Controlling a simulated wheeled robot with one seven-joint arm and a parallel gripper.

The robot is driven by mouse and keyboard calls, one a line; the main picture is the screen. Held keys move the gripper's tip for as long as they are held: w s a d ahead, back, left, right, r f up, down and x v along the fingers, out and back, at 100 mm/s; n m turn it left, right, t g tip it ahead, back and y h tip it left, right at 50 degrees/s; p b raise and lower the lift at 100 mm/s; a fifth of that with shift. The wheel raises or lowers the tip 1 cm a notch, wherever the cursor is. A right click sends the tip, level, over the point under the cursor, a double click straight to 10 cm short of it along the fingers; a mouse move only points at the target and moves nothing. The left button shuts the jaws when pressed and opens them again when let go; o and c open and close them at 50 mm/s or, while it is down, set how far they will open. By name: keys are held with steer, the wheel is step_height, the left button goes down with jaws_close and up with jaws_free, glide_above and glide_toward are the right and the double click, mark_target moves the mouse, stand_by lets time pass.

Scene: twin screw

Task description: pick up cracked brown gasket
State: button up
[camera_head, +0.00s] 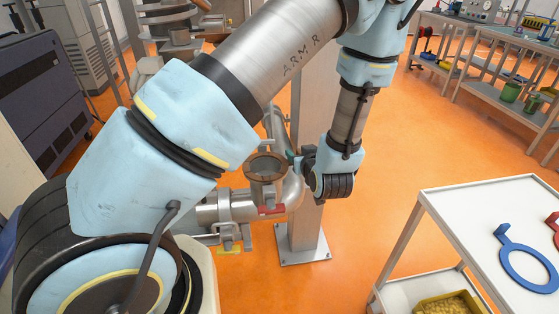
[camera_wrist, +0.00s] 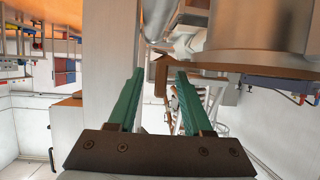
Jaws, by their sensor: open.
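The brown gasket (camera_head: 249,163) looks like a ring lying on the open upper end of a metal pipe (camera_head: 291,190). Its cracks are too small to make out. In the wrist view, a brown tab (camera_wrist: 161,78) that appears to belong to it shows between my green fingertips, with space on both sides. A thin brown edge (camera_wrist: 222,68) runs beside the large metal flange (camera_wrist: 250,40) at right. My gripper (camera_wrist: 159,72) is open and empty, its fingers on either side of the tab. In the head view, my gripper (camera_head: 294,158) is small, just right of the ring, and mostly hidden by my wrist.
A grey post (camera_head: 300,235) stands close behind the pipe. A white cart (camera_head: 460,215) at right carries a blue ring gasket (camera_head: 528,270) and a partly cropped red one (camera_head: 553,222), with a yellow bin (camera_head: 450,304) below. Orange floor is clear between the post and the cart.

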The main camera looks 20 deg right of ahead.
jaws_close()
stand_by(0.8)
